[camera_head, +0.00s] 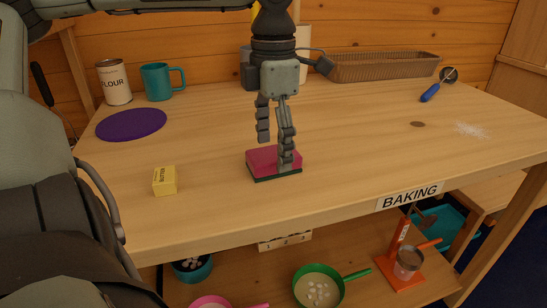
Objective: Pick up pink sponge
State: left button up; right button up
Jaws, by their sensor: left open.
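The pink sponge (262,160) lies flat on the wooden table, near its front edge and left of the BAKING label. It has a dark green underside. My left gripper (275,153) points down over it with its fingers apart. One finger comes down in front of the sponge's right part in the picture and hides some of it. The other finger ends higher, above the sponge's back edge. I cannot tell whether the fingers touch the sponge. My right gripper is not in view.
A yellow butter box (164,181) and a purple disc (131,124) lie to the left. A flour can (115,83), a teal mug (158,82) and a brown basket (385,67) stand behind. A blue-handled tool (431,92) lies at right. The table's right middle is mostly clear.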

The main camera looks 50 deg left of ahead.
pick_arm(q)
jog(key=shift+f, duration=0.65)
jog(key=shift+w+f, duration=0.1)
jog(key=shift+f, duration=0.2)
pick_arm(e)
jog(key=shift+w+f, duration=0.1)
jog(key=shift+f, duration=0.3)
pick_arm(q)
jog(key=c, duration=0.9)
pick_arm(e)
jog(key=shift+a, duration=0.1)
pick_arm(q)
jog(key=shift+a+r, duration=0.1)
jog(key=shift+r, duration=0.05)
